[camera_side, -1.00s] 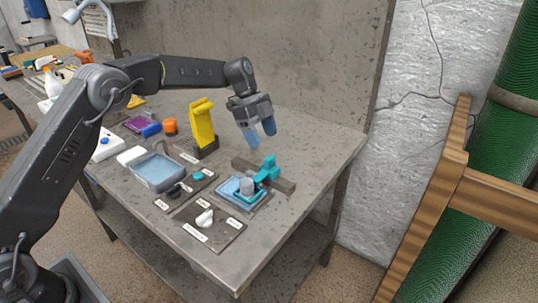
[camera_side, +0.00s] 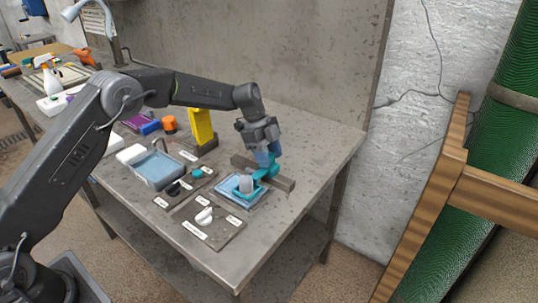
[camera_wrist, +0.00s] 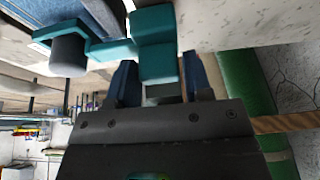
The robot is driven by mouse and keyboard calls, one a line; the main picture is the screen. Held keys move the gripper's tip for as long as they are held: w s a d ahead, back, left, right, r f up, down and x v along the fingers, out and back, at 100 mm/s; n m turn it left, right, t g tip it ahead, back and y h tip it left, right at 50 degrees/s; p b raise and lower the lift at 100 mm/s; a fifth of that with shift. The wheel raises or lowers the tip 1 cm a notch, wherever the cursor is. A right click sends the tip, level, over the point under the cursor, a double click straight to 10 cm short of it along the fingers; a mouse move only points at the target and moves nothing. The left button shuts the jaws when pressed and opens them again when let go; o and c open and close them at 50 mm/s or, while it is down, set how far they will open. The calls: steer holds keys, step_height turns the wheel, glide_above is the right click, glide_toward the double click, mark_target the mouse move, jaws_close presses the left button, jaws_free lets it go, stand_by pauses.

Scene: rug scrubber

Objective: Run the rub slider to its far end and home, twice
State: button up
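The rub slider is a teal piece with a raised handle and an arm carrying a grey knob (camera_side: 246,184). It sits on a dark rail (camera_side: 284,183), with the knob over a blue pad in a shallow tray (camera_side: 229,197). My gripper (camera_side: 267,160) is down at the handle, fingers pointing down. In the wrist view my gripper (camera_wrist: 160,80) has one blue finger on each side of the teal handle (camera_wrist: 155,42). The fingers look open, with a narrow gap at the right finger. The grey knob (camera_wrist: 68,55) also shows there. The fingers hide much of the handle in the side view.
A yellow upright block (camera_side: 202,127) stands just left of my gripper. A blue-grey tray (camera_side: 157,168), a teal knob (camera_side: 197,174) and a white knob on a plate (camera_side: 204,216) lie nearer the front left. The table's right side (camera_side: 325,150) is bare.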

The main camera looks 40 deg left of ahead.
jaws_close()
steer(key=a, duration=0.6)
steer(key=shift+a, duration=0.3)
jaws_free()
steer(key=shift+a, duration=0.1)
steer(key=o, duration=0.4)
steer(key=shift+r, duration=0.1)
steer(key=shift+v, duration=6.8)
